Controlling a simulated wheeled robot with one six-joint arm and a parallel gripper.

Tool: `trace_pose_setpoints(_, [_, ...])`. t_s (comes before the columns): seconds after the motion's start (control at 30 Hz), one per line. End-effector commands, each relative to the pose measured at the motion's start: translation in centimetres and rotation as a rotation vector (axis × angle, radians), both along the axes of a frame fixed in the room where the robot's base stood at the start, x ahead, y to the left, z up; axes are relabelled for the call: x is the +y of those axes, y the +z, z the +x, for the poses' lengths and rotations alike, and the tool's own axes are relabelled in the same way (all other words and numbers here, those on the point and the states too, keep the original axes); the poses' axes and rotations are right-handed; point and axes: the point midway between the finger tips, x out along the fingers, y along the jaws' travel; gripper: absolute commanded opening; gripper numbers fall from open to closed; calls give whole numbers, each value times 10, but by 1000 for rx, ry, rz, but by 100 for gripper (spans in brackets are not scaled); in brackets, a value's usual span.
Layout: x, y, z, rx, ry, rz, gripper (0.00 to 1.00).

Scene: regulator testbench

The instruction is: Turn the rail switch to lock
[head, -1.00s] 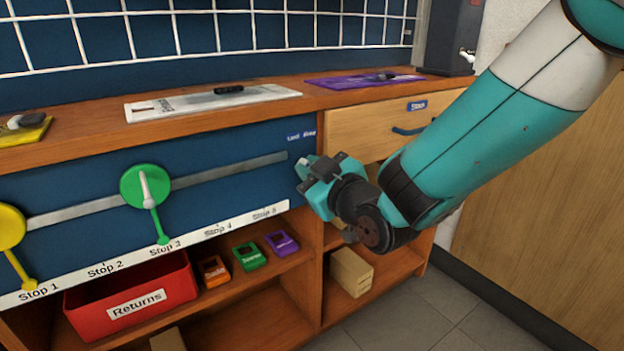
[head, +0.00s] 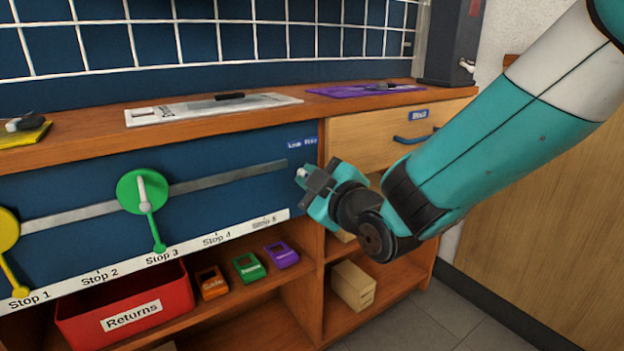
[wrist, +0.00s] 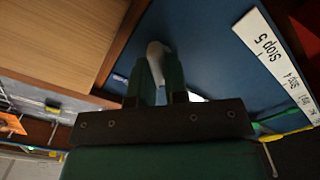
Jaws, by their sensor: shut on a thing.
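The rail switch shows as a pale, rounded knob (wrist: 156,50) on the blue panel (wrist: 205,45) in the wrist view. My gripper (wrist: 160,75) is shut on this knob, one green finger on each side. In the head view my gripper (head: 307,180) is at the right end of the panel, just below a small "Lock Free" label (head: 303,143). There only a small pale tip of the switch shows at the fingertips; the rest is hidden. I cannot tell which word the switch points to.
A metal rail (head: 230,178) runs along the panel, with a green disc slider (head: 130,190) near Stop 3 and a yellow one (head: 5,230) near Stop 1. A drawer (head: 360,140) is right of the panel. A red Returns bin (head: 75,320) stands on the shelf below.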

Motion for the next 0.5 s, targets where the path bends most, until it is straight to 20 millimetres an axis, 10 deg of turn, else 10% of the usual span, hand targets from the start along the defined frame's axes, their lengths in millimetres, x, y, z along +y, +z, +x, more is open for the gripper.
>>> trace_pose_setpoints(0.13, [0, 1, 1, -4, -2, -2, 0])
trace_pose_setpoints(0.27, [0, 1, 1, -3, -1, -2, 39])
trace_pose_setpoints(0.5, [0, 0, 0, -1, -1, 0, 39])
